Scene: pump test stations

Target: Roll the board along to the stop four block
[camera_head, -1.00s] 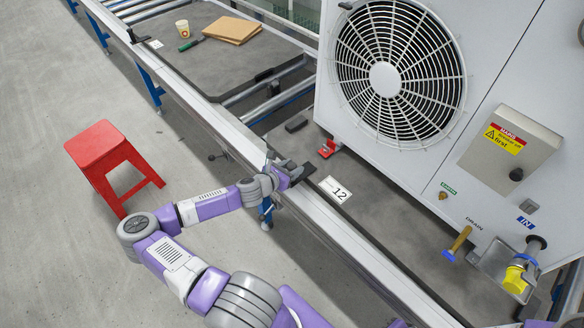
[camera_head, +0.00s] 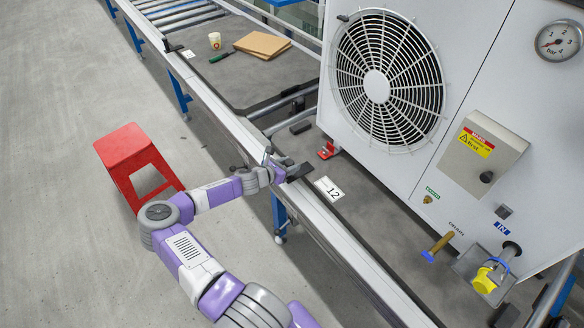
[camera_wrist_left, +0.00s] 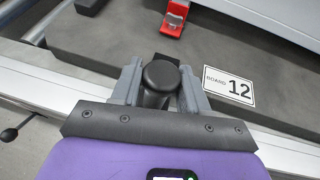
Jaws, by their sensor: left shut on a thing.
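The grey board (camera_head: 353,213) labelled BOARD 12 (camera_head: 329,189) lies on the roller line and carries a large white fan unit (camera_head: 480,110). My left gripper (camera_head: 286,172) is at the board's near edge beside the label. In the left wrist view its two fingers (camera_wrist_left: 158,88) are shut on a black upright handle (camera_wrist_left: 160,75), with the label (camera_wrist_left: 229,89) just to the right. My right gripper is out of view. I cannot pick out the stop four block.
Another grey board (camera_head: 240,80) with a paper cup (camera_head: 215,40), a green-handled tool (camera_head: 220,57) and a brown cardboard piece (camera_head: 262,44) is farther along the line. A few rollers show between the boards. A red stool (camera_head: 135,160) stands on the floor at left.

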